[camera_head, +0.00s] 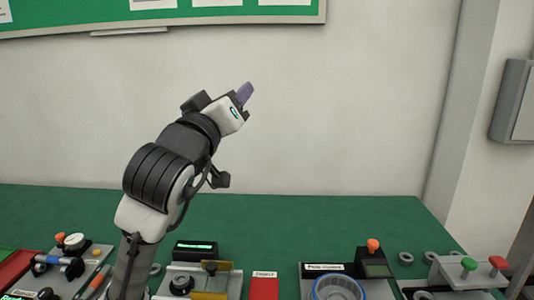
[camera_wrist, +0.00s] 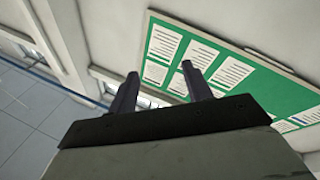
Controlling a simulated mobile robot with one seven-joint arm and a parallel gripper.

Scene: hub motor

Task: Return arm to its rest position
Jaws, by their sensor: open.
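My arm rises from the bottom of the head view, left of the middle, and leans up to the right. My gripper (camera_head: 245,93) is raised well above the bench, in front of the bare wall. In the wrist view my gripper (camera_wrist: 157,88) shows two dark fingers standing apart with nothing between them. The wrist camera looks toward the wall and the green notice board (camera_wrist: 225,70). The fingers touch nothing that I can see.
The green bench (camera_head: 300,215) carries a black display box (camera_head: 195,248), a red block (camera_head: 264,287), a blue ring fixture (camera_head: 338,288) and a grey fixture with green and red knobs (camera_head: 468,272). A wall box (camera_head: 515,100) hangs at right. Air around the gripper is clear.

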